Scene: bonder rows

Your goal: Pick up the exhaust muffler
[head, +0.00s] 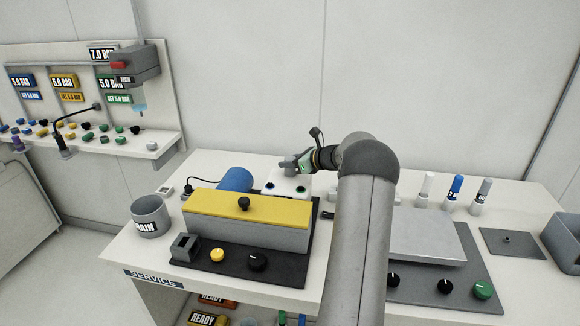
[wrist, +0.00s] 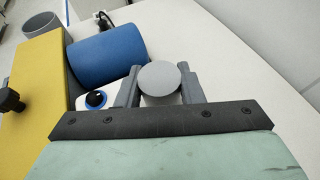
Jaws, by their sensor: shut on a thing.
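A grey round-topped cylinder (wrist: 160,78), which looks like the exhaust muffler, sits between the two dark fingers of my gripper (wrist: 160,90) in the wrist view. The fingers are shut on its sides. In the head view my gripper (head: 291,165) is low over a white block (head: 290,187) with dark round fittings, behind the yellow-topped unit. There the muffler cannot be told apart from the fingers. In the wrist view my gripper body hides what lies nearest me, and I cannot tell whether the muffler still touches the block.
The yellow-topped grey unit (head: 248,212) and a blue cylinder (head: 236,180) stand close left of my gripper. A grey drain cup (head: 150,217) is farther left. A grey flat-topped device (head: 428,238) and several bottles (head: 455,190) are to the right. Bare bench lies behind the gripper.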

